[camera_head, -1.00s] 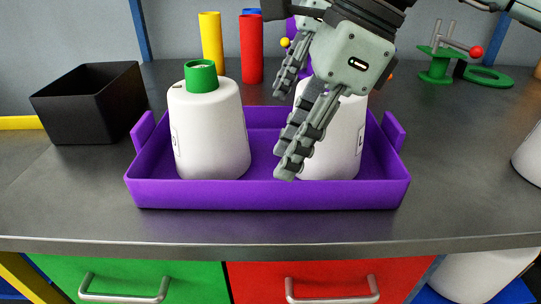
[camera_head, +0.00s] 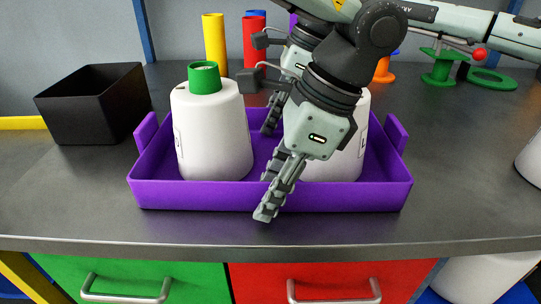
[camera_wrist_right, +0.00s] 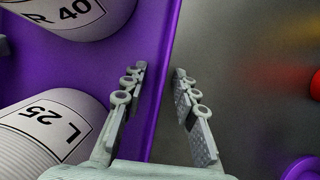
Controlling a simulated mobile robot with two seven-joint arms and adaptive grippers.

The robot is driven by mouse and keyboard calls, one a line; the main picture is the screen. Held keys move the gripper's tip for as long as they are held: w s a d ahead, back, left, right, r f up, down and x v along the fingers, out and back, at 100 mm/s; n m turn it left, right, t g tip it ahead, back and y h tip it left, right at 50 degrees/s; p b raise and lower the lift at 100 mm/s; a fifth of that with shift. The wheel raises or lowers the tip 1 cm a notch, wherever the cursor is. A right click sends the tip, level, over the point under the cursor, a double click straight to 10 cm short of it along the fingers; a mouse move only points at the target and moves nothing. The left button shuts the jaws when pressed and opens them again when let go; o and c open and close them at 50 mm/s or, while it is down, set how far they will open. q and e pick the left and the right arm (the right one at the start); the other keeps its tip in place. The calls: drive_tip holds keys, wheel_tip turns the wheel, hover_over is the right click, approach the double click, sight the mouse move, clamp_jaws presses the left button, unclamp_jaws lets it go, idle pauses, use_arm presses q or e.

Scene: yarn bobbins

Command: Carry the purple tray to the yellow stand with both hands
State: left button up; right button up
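The purple tray (camera_head: 166,196) sits on the grey table and also shows in the right wrist view (camera_wrist_right: 143,45). It holds a white bobbin with a green top (camera_head: 213,135) and a second white bobbin (camera_head: 343,168), partly hidden by my arms. My left gripper (camera_head: 268,190) is open at the tray's near wall, one finger in front and one inside. My right gripper (camera_wrist_right: 163,92) is open, its fingers on either side of the tray's edge. In the head view it is behind, near the far wall, partly hidden. I cannot identify the yellow stand.
A black bin (camera_head: 92,102) stands left of the tray. A yellow tube (camera_head: 215,42) and a red tube (camera_head: 254,42) stand behind it. Green fixtures (camera_head: 441,68) are at the back right. A yellow bar (camera_head: 22,122) shows at the left edge.

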use_arm(q)
clamp_jaws()
use_arm(e)
clamp_jaws()
use_arm(q)
drive_tip(key=shift+r, duration=0.25)
use_arm(e)
drive_tip(key=shift+w+r, duration=0.1)
drive_tip(key=shift+r, duration=0.25)
